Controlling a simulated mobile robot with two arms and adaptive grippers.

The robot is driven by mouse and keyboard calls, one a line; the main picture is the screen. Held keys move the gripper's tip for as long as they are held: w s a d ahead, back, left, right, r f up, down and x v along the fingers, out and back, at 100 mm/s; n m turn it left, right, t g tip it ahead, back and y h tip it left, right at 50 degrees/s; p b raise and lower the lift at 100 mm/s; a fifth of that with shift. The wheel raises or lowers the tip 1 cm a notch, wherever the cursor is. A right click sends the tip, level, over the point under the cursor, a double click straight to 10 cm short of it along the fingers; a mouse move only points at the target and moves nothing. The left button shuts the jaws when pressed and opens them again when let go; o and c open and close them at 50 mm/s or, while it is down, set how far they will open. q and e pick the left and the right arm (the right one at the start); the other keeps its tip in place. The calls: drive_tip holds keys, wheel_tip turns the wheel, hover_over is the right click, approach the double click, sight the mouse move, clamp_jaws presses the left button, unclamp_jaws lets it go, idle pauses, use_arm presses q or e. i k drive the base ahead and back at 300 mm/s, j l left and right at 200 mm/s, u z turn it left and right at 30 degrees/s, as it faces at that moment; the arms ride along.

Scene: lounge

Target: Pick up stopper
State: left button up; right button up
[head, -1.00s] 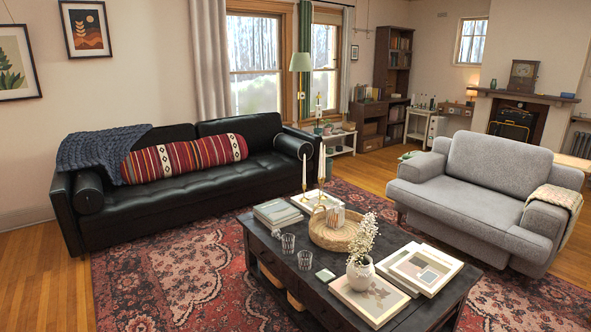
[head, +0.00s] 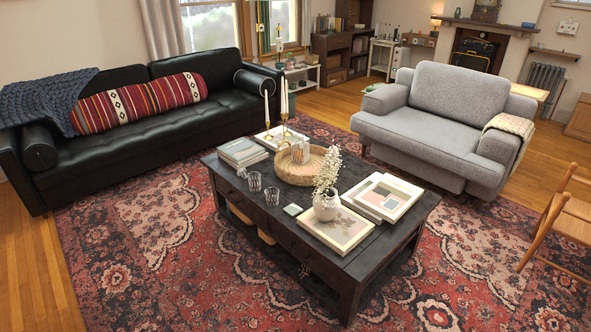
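I cannot make out a stopper in the head view; any stopper is hidden or too small to tell. The dark coffee table (head: 378,248) stands in the middle of the rug. On it are a round woven tray (head: 290,176), two clear glasses (head: 254,181), a small pale square item (head: 293,210) and a white vase with white flowers (head: 326,206). Brass candle holders with white candles (head: 284,100) stand at its far side. Neither of my grippers is in view.
A black leather sofa (head: 150,130) is at left and a grey armchair (head: 440,110) at the back right. A wooden chair (head: 560,220) stands at the right edge. Patterned rug (head: 120,275) in front of the table is clear. Shelves and a fireplace (head: 478,52) are at the back.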

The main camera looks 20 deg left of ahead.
sight(242, 172)
drive_tip(key=i+j+z, duration=0.2)
drive_tip(key=j+z, duration=0.2)
drive_tip(key=j, duration=0.25)
drive_tip(key=i+j+z, duration=0.1)
drive_tip(key=j+z, duration=0.3)
drive_tip(key=j, duration=0.3)
drive_tip(key=j+z, duration=0.4)
drive_tip(key=j, duration=0.35)
